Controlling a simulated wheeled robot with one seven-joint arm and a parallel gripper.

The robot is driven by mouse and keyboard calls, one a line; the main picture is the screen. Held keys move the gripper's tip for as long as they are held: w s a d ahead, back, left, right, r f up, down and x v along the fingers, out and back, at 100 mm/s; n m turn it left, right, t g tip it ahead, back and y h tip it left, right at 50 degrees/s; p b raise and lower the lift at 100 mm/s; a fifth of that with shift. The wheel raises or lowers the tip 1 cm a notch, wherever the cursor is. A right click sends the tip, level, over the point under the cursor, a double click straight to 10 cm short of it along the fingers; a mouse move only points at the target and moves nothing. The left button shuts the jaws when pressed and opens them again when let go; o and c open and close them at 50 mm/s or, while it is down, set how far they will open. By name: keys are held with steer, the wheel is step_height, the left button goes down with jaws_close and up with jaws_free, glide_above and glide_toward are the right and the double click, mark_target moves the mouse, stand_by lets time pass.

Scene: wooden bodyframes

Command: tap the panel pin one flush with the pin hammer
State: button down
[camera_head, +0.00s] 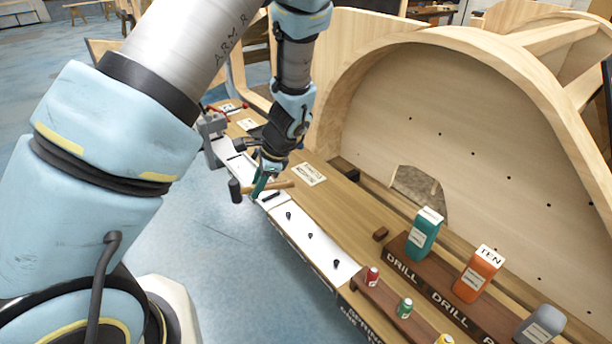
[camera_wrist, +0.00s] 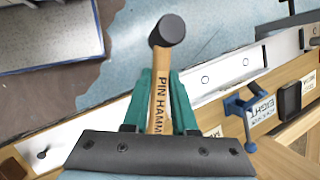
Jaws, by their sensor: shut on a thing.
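The pin hammer (camera_wrist: 158,110) has a dark round head and a wooden handle lettered "PIN HAMM" in the wrist view. My gripper (camera_wrist: 162,78) is shut on the handle between its green fingers. In the head view my gripper (camera_head: 264,184) holds the hammer (camera_head: 235,190) above the white strip (camera_head: 322,252), its head to the left of the fingers. Several small dark pin-like pieces stand along the strip, such as a near one (camera_head: 336,264). One such pin (camera_wrist: 42,153) shows at the wrist view's lower left. I cannot tell which is panel pin one.
A teal box (camera_head: 426,234), an orange box (camera_head: 478,274) and a grey box (camera_head: 539,325) stand on the bench at right. Small red (camera_head: 373,276) and green (camera_head: 404,307) containers stand before them. A large wooden arch frame (camera_head: 465,60) rises behind. A blue clamp (camera_wrist: 246,110) is at the wrist view's right.

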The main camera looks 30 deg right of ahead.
steer(key=s+d+m+t+h+b, duration=0.1)
steer(key=s+d+m+h, duration=0.1)
steer(key=s+d+m, duration=0.5)
steer(key=shift+d+h+b, duration=0.3)
steer(key=shift+d, duration=1.35)
steer(key=shift+s, duration=0.1)
step_height(320, 180, down, 7)
steer(key=b, duration=0.5)
steer(key=shift+r, duration=0.65)
step_height(320, 180, up, 5)
steer(key=p, duration=0.4)
steer(key=shift+p, duration=0.3)
